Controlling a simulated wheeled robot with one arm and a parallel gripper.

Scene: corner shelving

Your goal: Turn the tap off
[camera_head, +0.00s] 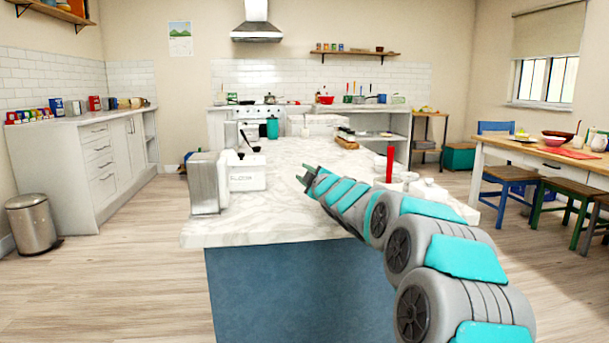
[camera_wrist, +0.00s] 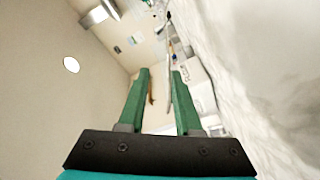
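I cannot make out a tap in either view. My gripper (camera_head: 306,176) is above the marble-topped island (camera_head: 300,231) in the head view, at the end of my arm reaching in from the lower right. In the wrist view my gripper (camera_wrist: 160,73) shows two green fingers standing apart with a gap between them. Nothing is held between them. The wrist view is tilted sideways, with the pale marble along its right side.
A metallic box (camera_head: 205,184) and a white lettered box (camera_head: 248,173) stand on the island, left of my gripper. A red upright object (camera_head: 389,164) and white crockery (camera_head: 428,190) stand to the right. A bin (camera_head: 32,223) is at far left. Floor left of the island is clear.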

